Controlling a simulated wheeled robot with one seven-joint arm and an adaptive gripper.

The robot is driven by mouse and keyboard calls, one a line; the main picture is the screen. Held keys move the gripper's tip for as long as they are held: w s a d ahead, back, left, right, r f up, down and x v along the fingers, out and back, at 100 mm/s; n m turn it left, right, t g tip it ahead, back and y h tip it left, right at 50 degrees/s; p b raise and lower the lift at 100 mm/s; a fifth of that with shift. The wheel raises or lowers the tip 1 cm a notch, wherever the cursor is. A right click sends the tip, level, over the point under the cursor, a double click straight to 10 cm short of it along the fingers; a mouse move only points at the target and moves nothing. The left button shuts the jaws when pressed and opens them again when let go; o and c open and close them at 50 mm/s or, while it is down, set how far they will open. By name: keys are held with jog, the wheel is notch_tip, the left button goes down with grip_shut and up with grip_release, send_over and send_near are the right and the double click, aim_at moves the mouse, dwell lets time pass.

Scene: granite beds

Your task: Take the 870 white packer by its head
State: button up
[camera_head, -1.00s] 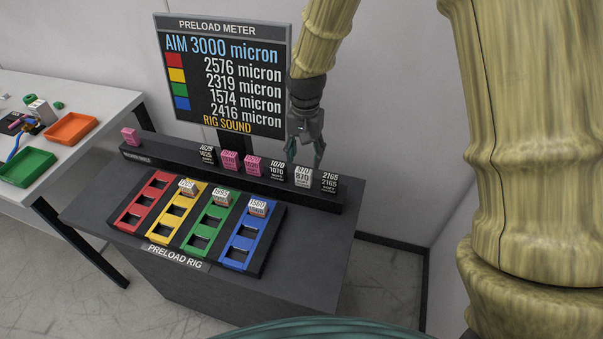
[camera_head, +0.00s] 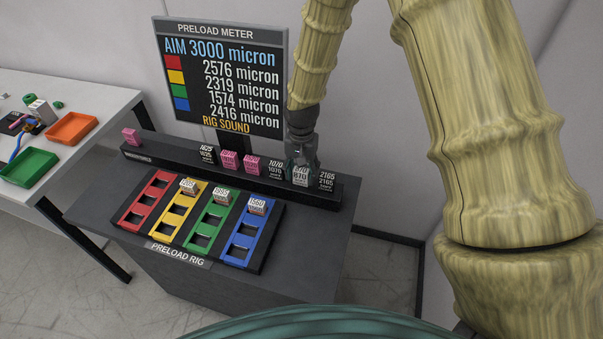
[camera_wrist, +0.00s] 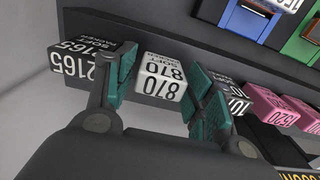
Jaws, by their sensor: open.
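The white 870 packer (camera_head: 300,176) stands on the dark shelf of the rig, between the black 1070 packer (camera_head: 276,170) and the black 2165 packer (camera_head: 326,181). My gripper (camera_head: 301,160) is down over it. In the wrist view the white 870 packer (camera_wrist: 161,77) lies between the two teal fingers of my gripper (camera_wrist: 158,85), one on each side. The fingers are open, with a gap showing on the 1070 side. The 2165 packer (camera_wrist: 85,62) and the 1070 packer (camera_wrist: 236,102) sit close outside the fingers.
Pink packers (camera_head: 229,160) and a black 1625 packer (camera_head: 208,154) stand further left on the shelf. The preload rig's coloured lanes (camera_head: 240,250) lie in front, some holding packers. The preload meter (camera_head: 222,80) rises behind. A side table (camera_head: 70,165) with trays is at left.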

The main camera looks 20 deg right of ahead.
jog(key=shift+w+f, duration=0.1)
jog(key=shift+f, duration=0.4)
jog(key=c, duration=0.8)
jog(key=shift+r, duration=0.15)
